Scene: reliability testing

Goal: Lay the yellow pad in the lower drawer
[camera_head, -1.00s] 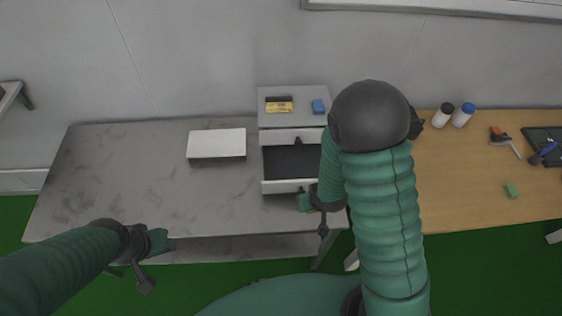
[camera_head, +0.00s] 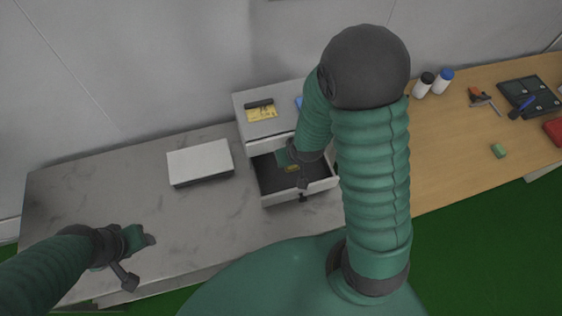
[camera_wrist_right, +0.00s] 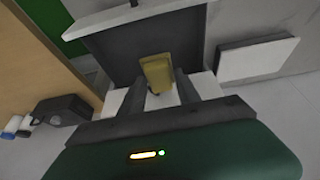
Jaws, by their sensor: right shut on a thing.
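The yellow pad (camera_wrist_right: 157,72) is between the fingers of my right gripper (camera_wrist_right: 160,88) in the right wrist view. I cannot tell whether the pad touches the drawer floor. My left gripper (camera_head: 142,238) hangs near the grey table's front edge, away from the drawer; its jaw opening is unclear.
The cabinet top (camera_head: 258,128) bears a yellow-and-black item (camera_head: 261,111) and a partly hidden blue item (camera_head: 299,102). A white box (camera_head: 200,160) stands left of the cabinet. A wooden table at right holds bottles (camera_head: 443,82), tools and a green block (camera_head: 499,151).

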